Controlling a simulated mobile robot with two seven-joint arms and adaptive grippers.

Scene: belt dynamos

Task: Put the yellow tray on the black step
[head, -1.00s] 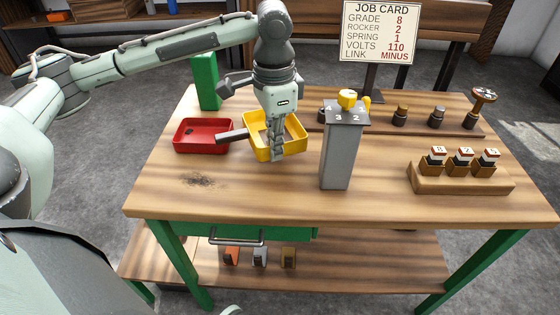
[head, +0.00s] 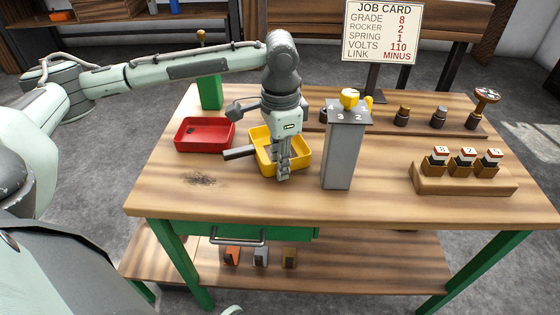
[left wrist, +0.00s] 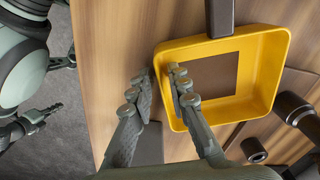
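The yellow tray (head: 303,163) is over the table's middle, left of the grey pillar. A dark bar (head: 239,153) sticks out from its left side. My left gripper (head: 284,172) is at its near wall. I cannot tell whether the tray clears the table. I cannot make out a black step for certain. What looks like my right gripper (left wrist: 42,115) is small at the left wrist view's left.
The grey pillar (head: 342,160) with a dark numbered top stands close to the right of the tray. A red tray (head: 205,147) and a green block (head: 210,92) are to the left. A wooden rack (head: 463,183) is at right. The front-left tabletop is clear.

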